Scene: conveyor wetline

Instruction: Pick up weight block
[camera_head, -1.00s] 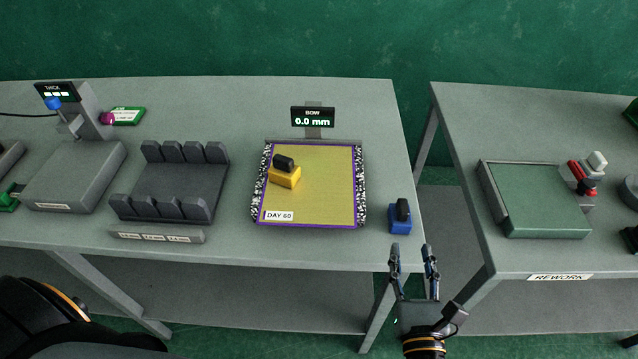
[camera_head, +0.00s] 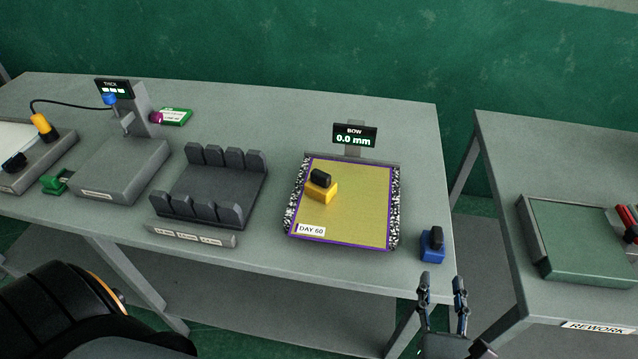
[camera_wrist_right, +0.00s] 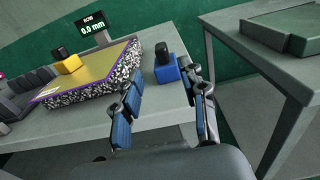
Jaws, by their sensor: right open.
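Two blocks with black knobs are in view. A yellow block (camera_head: 321,191) stands on the yellow sheet labelled DAY 60 (camera_head: 355,222), toward its left side. A blue block (camera_head: 432,247) stands on the table near its right front corner. They also show in the right wrist view, the yellow one (camera_wrist_right: 68,64) at left and the blue one (camera_wrist_right: 166,73) at centre. My right gripper (camera_head: 442,282) is open and empty, just in front of the blue block and apart from it. In the wrist view the blue block lies beyond the fingers. My left gripper is out of view.
A BOW display (camera_head: 355,136) reading 0.0 mm stands behind the sheet. A dark slotted rack (camera_head: 209,193) and a THICK gauge (camera_head: 124,170) are at left. A gap separates this table from the REWORK table (camera_head: 497,189), which holds a green tray (camera_head: 580,240).

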